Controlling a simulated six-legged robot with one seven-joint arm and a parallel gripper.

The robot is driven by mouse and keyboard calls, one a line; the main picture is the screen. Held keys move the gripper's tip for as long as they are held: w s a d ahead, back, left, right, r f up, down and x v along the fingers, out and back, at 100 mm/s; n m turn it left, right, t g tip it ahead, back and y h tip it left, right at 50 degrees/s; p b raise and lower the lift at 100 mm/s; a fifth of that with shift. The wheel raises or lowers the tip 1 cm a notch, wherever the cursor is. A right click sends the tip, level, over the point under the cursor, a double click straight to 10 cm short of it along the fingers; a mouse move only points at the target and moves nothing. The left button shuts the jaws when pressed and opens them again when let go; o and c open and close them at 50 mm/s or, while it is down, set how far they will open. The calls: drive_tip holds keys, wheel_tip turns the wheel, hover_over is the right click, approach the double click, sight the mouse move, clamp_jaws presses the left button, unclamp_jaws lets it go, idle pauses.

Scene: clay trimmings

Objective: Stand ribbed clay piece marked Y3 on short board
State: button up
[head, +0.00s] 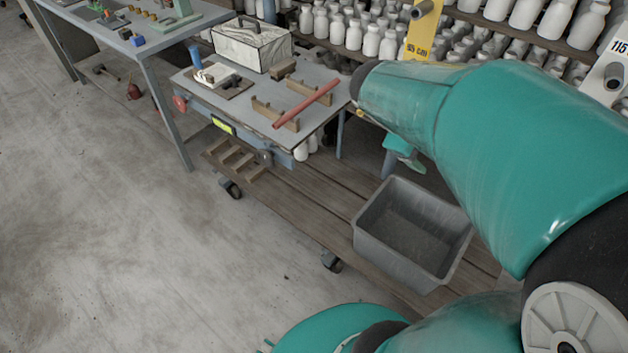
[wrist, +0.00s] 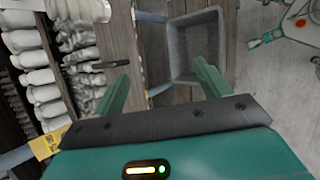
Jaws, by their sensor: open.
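My gripper (wrist: 160,76) is open and empty in the wrist view, its two green fingers wide apart over the wooden floor boards beside a grey bin. In the head view part of it (head: 400,147) shows below my arm, right of the work table. Small white pieces (head: 204,76) lie on and beside a flat brown board (head: 238,88) on that table. A small brown block (head: 283,70) sits behind them. No Y3 mark is readable, so I cannot tell which piece is the ribbed clay one, nor which board is the short one.
A red rod (head: 306,104) lies across two notched wooden rests on the table (head: 252,112). A white marbled box (head: 251,46) stands behind. The empty grey bin (head: 388,256) stands on the planks, also in the wrist view (wrist: 173,48). Shelves of white bottles (head: 372,40) line the back.

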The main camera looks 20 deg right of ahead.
drive_tip(key=s+a+r+m+t+y, duration=0.2)
drive_tip(key=a+m+t+y, duration=0.3)
drive_tip(key=a, duration=2)
drive_tip(key=t+y, duration=0.1)
drive_tip(key=y, duration=0.2)
drive_tip(key=shift+r, duration=0.15)
drive_tip(key=shift+s, duration=0.1)
